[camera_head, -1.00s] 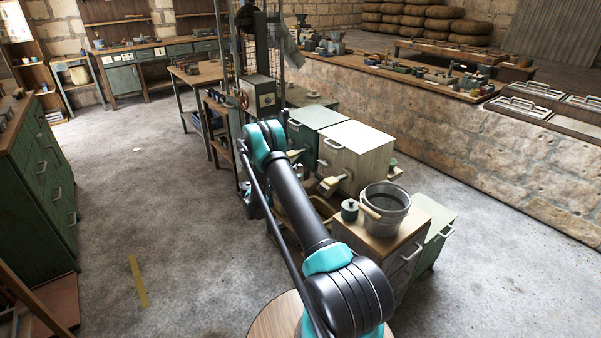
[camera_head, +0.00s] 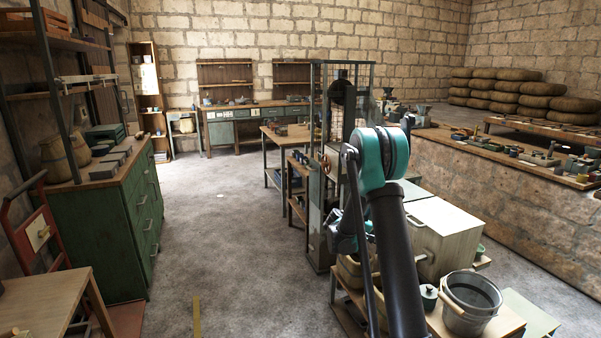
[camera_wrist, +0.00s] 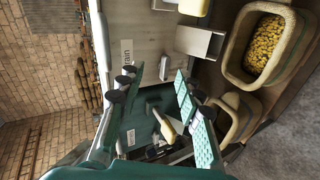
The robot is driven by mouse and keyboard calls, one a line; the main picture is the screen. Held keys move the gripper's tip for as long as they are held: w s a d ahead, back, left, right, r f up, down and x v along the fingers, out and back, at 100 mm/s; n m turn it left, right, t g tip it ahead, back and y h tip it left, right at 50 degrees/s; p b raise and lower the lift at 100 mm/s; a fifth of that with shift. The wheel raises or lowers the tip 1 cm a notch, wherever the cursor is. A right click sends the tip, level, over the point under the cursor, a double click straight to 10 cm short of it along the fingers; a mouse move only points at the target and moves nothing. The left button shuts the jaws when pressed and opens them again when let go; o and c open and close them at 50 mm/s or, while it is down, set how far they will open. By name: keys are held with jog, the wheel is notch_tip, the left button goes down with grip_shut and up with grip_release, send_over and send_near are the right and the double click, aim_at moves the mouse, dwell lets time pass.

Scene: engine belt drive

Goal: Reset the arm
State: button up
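My arm (camera_head: 396,262) rises from the bottom of the head view to a teal elbow (camera_head: 378,158), then folds down on the far side. My gripper (camera_wrist: 158,76) shows in the wrist view with its two green-padded fingers spread apart. I see nothing clasped between them; a pale yellow handle-like piece (camera_wrist: 165,128) shows in the gap, apparently behind the fingers. In the head view the teal wrist (camera_head: 346,232) hangs beside the pale cabinet, and its fingertips are hard to make out.
The wrist view shows a bin of yellow pieces (camera_wrist: 264,45). A caged machine (camera_head: 341,110) stands behind. Open floor (camera_head: 225,240) lies left.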

jog(key=s+a+m+y, duration=0.1)
jog(key=s+a+y, duration=0.2)
jog(key=s, duration=1)
jog(key=s+a+r+m+y, duration=0.1)
jog(key=s+a+y, duration=0.3)
jog(key=s, duration=0.9)
jog(key=s+a+r+y, duration=0.1)
jog(key=s+a+y, duration=0.3)
jog(key=s, duration=1)
jog(key=a, duration=0.3)
jog(key=shift+m, duration=0.4)
jog(key=shift+s, duration=0.1)
